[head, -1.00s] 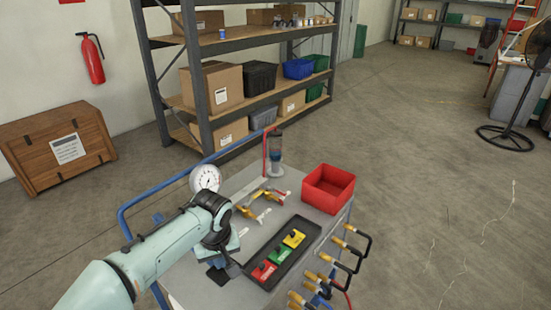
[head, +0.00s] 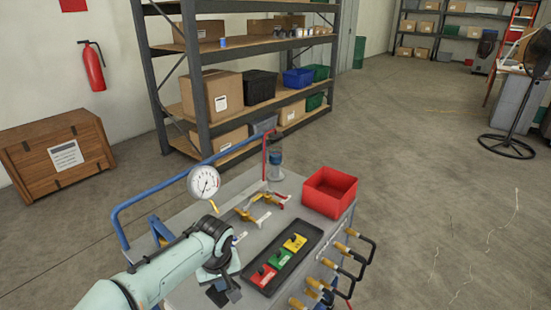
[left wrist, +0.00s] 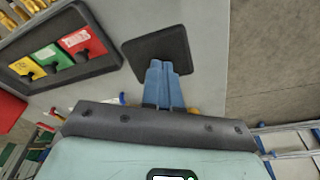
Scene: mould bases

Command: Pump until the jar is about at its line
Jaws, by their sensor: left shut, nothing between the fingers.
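The jar (head: 275,158) stands upright at the far end of the grey cart (head: 182,292). A round white dial gauge (head: 204,182) stands at the cart's left side. My left gripper (left wrist: 160,66) shows as blue fingers closed together with nothing between them. Its tips overlap a black square pad (left wrist: 166,42); I cannot tell if they touch it. In the head view my left gripper (head: 220,280) is low over the near left of the cart, its fingers largely hidden. My right gripper is not in view.
A black tray (head: 301,228) with red, green and yellow tagged blocks lies beside the gripper. Beyond it are yellow-handled tools (head: 257,207) and a red bin (head: 330,192). Clamps (head: 352,257) hang on the right edge. A blue rail (head: 180,182) runs along the left.

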